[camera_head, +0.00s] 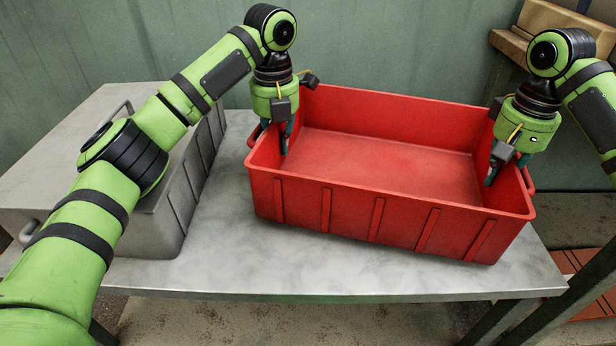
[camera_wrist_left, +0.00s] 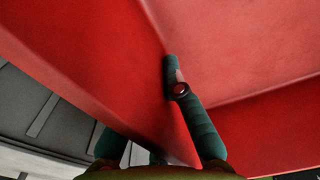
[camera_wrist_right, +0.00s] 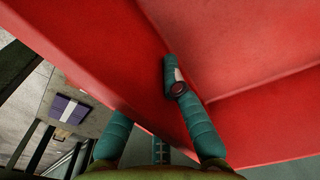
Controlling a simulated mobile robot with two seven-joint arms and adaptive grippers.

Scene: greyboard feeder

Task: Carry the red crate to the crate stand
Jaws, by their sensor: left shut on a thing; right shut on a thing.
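The red crate (camera_head: 390,205) is open-topped and looks empty. It is level over the right part of a grey metal table (camera_head: 330,272); I cannot tell whether its base touches the tabletop. My left gripper (camera_head: 277,138) is shut on the crate's left end wall, one finger inside and one outside. The left wrist view shows this wall (camera_wrist_left: 110,75) between the fingers. My right gripper (camera_head: 507,170) is shut the same way on the right end wall, which also shows in the right wrist view (camera_wrist_right: 100,60). The outer fingers are partly hidden. I cannot identify the crate stand.
A grey crate-like box (camera_head: 185,185) with ribbed sides sits left of the red crate, a narrow gap between them. A green wall (camera_head: 400,40) stands close behind. A wooden shelf (camera_head: 512,45) with a box is at upper right. Reddish slats (camera_head: 590,285) lie low at the right.

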